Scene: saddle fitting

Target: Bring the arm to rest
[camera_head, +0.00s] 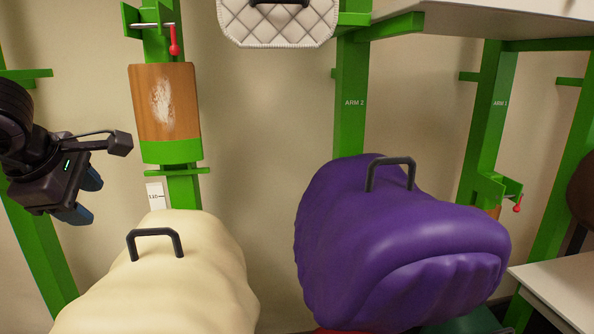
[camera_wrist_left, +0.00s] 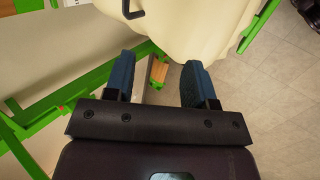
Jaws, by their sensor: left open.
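My left gripper (camera_head: 83,196) is at the left edge of the head view, in front of the wall. It is left of and above the cream saddle-shaped form (camera_head: 180,275) with its dark handle (camera_head: 155,240). In the left wrist view my left gripper (camera_wrist_left: 160,80) shows two blue fingers spread apart with nothing between them. The cream form also shows in the wrist view (camera_wrist_left: 195,25), beyond the fingertips. I see no contact between the fingers and it. My right gripper is in neither view.
A purple saddle-shaped form (camera_head: 400,235) with a handle stands right of centre. Green posts (camera_head: 350,105) carry a wooden block (camera_head: 165,100), a quilted white pad (camera_head: 278,22) and a shelf (camera_head: 490,18). A white table (camera_head: 560,290) is at the lower right. Bare wall lies between the forms.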

